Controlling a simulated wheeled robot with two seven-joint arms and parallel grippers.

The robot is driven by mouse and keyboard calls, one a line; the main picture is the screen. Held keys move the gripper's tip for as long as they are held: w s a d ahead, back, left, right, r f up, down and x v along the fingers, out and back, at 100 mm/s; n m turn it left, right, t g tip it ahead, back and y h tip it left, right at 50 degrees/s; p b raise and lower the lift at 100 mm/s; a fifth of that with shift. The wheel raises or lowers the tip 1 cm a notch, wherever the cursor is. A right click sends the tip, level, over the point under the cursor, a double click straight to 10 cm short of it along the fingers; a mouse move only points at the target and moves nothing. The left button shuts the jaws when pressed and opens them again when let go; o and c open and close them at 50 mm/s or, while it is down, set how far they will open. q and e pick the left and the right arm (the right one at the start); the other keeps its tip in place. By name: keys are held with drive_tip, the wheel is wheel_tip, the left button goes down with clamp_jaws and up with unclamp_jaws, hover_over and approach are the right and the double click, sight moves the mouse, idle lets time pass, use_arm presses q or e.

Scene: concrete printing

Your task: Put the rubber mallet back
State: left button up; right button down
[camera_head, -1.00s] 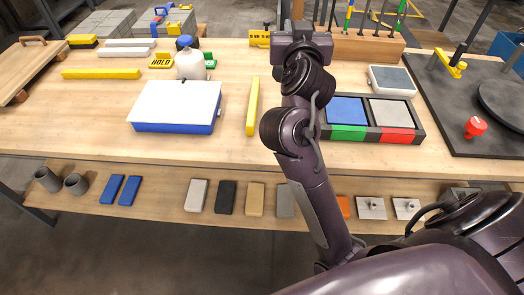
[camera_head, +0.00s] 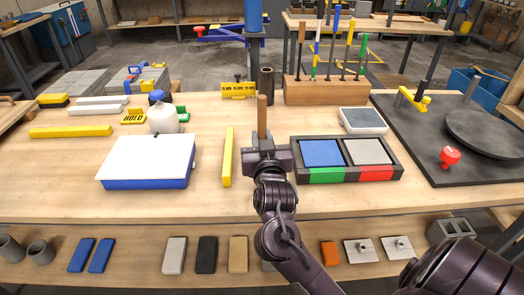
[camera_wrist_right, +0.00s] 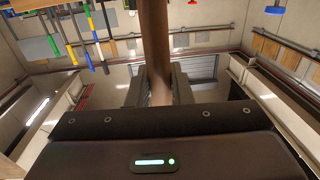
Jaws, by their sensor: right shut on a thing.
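My right gripper (camera_head: 264,145) is above the middle of the table and shut on a brown wooden handle (camera_head: 262,115), which I take to be the rubber mallet's. The handle stands upright from the jaws in the head view. In the right wrist view the handle (camera_wrist_right: 155,45) passes between the two fingers (camera_wrist_right: 158,88). I cannot make out the mallet's head. A dark upright cylinder (camera_head: 266,83) stands behind the handle on the table; I cannot tell whether it is hollow. My left gripper is not in view.
A wooden block (camera_head: 325,92) with several upright tools stands at the back right. A tray with blue and grey pads (camera_head: 345,175) is right of the gripper. A yellow bar (camera_head: 228,157) and a white-topped blue box (camera_head: 148,160) lie left. A yellow level (camera_head: 239,90) is behind.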

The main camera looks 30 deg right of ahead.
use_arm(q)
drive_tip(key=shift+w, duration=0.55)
use_arm(e)
drive_tip(key=shift+f, duration=1.65)
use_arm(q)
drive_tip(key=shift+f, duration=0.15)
use_arm(e)
drive_tip(key=shift+f, duration=0.15)
drive_tip(key=c, duration=1.3)
unclamp_jaws()
drive_tip(key=shift+f, duration=0.1)
drive_tip(key=shift+s+a+r, duration=0.1)
drive_tip(key=shift+s+r, duration=0.05)
drive_tip(key=shift+r, duration=0.05)
use_arm(q)
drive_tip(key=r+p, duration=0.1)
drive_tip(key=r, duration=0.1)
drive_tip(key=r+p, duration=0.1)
drive_tip(key=p, duration=0.1)
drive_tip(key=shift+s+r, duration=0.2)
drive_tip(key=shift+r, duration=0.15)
use_arm(e)
drive_tip(key=v, duration=1.1)
drive_tip(key=shift+s, duration=0.35)
drive_tip(key=shift+a, duration=0.15)
